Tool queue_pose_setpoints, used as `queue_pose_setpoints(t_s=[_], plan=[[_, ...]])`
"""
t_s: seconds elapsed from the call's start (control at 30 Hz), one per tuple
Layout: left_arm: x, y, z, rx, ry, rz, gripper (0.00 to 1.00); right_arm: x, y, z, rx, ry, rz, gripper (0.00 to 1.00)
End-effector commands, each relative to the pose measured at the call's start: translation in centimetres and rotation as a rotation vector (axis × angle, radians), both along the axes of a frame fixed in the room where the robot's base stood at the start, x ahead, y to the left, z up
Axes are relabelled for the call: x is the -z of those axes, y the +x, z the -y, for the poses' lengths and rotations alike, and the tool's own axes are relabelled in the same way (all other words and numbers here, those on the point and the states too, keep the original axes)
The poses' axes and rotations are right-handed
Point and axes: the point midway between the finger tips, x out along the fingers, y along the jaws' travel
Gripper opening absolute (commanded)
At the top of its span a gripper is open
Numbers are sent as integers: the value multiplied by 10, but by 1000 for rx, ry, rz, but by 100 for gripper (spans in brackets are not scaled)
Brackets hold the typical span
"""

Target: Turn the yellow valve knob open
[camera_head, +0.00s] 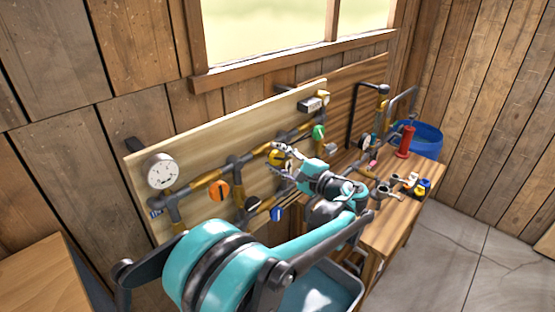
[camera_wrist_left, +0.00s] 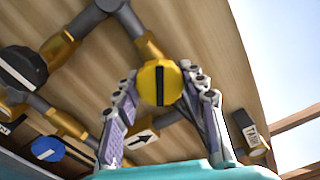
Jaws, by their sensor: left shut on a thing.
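The yellow valve knob (camera_head: 274,157) is on the pipework of the wooden board, partly hidden by my gripper in the head view. In the left wrist view the yellow knob (camera_wrist_left: 161,83) is an octagon-like disc with a dark slot standing near vertical. My left gripper (camera_head: 284,151) reaches it from the right in the head view. In the left wrist view its fingers (camera_wrist_left: 160,86) are on both sides of the knob, shut on it. A small plate with a black arrow (camera_wrist_left: 140,138) shows below the knob. My right gripper is not in view.
On the board are an orange knob (camera_head: 218,190), a blue knob (camera_head: 277,214), a green knob (camera_head: 318,131) and a white gauge (camera_head: 161,171). A workbench at right holds a red cylinder (camera_head: 405,141); a blue tub (camera_head: 426,136) stands behind it.

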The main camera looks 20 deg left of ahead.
Motion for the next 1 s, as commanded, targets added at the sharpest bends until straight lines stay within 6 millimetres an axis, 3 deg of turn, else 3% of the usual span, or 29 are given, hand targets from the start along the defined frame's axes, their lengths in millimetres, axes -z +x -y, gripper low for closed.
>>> queue_pose_setpoints(t_s=[0.5, 1.0], plan=[[0, 0, 0, 0, -141, 407, 12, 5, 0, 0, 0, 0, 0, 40], [1, 0, 0, -1, -194, 555, 12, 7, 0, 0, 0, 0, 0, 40]])
